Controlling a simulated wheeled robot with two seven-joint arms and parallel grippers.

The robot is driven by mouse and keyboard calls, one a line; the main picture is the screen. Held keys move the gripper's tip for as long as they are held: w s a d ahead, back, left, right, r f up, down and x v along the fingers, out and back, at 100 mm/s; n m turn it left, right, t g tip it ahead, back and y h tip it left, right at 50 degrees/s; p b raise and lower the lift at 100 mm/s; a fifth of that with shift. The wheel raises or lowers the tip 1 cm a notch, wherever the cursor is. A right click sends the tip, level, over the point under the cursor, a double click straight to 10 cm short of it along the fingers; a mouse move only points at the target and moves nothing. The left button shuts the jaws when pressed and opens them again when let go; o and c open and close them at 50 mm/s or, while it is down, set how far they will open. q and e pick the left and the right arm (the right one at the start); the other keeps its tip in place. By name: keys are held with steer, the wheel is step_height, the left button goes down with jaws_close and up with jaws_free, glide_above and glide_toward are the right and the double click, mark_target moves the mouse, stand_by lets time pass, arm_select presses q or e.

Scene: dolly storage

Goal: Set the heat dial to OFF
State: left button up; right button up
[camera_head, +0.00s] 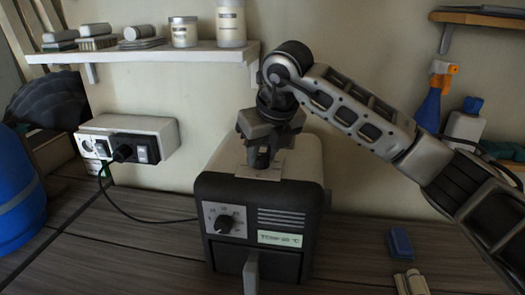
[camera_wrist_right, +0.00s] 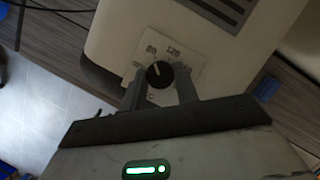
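A cream and dark box (camera_head: 262,222) stands on the table in the head view. A black dial (camera_wrist_right: 159,75) sits on a pale plate with printed marks, 80 and 120 among them, in the right wrist view. A light line on the dial points roughly up; its exact setting is too small to read. My right gripper (camera_head: 262,165) reaches down to the pale plate (camera_head: 258,174) on top of the box. Its two fingers (camera_wrist_right: 158,82) stand either side of the dial; I cannot tell whether they touch it. My left gripper is not in view.
The box front has another round knob (camera_head: 224,222), slots and a lever (camera_head: 251,271). A power strip (camera_head: 127,140) with a plugged-in black cord is at left. A blue canister (camera_head: 15,195) stands far left. A shelf (camera_head: 150,53) holds jars. A blue block (camera_head: 400,243) lies right.

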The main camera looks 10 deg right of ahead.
steer(key=shift+n, duration=0.3)
steer(key=n, duration=0.1)
steer(key=n+y, duration=0.1)
steer(key=shift+w+d+n+g, duration=0.1)
steer(key=shift+d+n+g, duration=0.05)
steer(key=shift+n+g, duration=0.15)
steer(key=n+y, duration=0.1)
steer(key=n, duration=0.1)
steer(key=shift+r+n+g, duration=0.15)
steer(key=shift+n+g, duration=0.15)
steer(key=shift+w+n, duration=0.1)
steer(key=shift+n, duration=0.7)
steer(key=shift+n+g+y+p, duration=0.3)
steer(key=shift+n+g+p, duration=0.2)
steer(key=shift+n, duration=0.7)
steer(key=o, duration=1)
